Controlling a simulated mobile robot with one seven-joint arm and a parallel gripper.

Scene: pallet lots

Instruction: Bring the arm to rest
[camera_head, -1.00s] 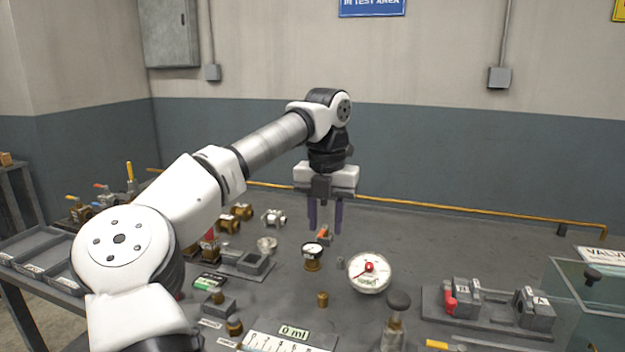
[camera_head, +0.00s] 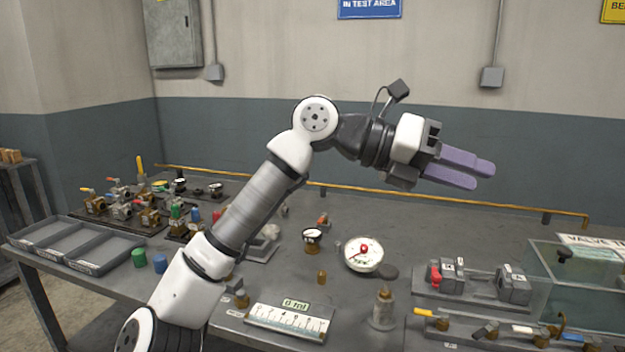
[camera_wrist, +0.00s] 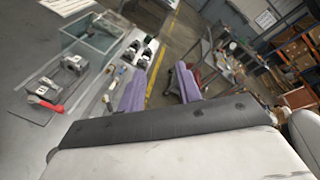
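My gripper (camera_head: 470,170) is raised above the back right of the bench in the head view, with its purple fingers pointing right. The two fingers are apart, with nothing between them. In the wrist view the fingers of my gripper (camera_wrist: 160,90) are also spread apart, with floor and a yellow line showing between them. My arm reaches up from the lower left and bends at the elbow, clear of the bench top.

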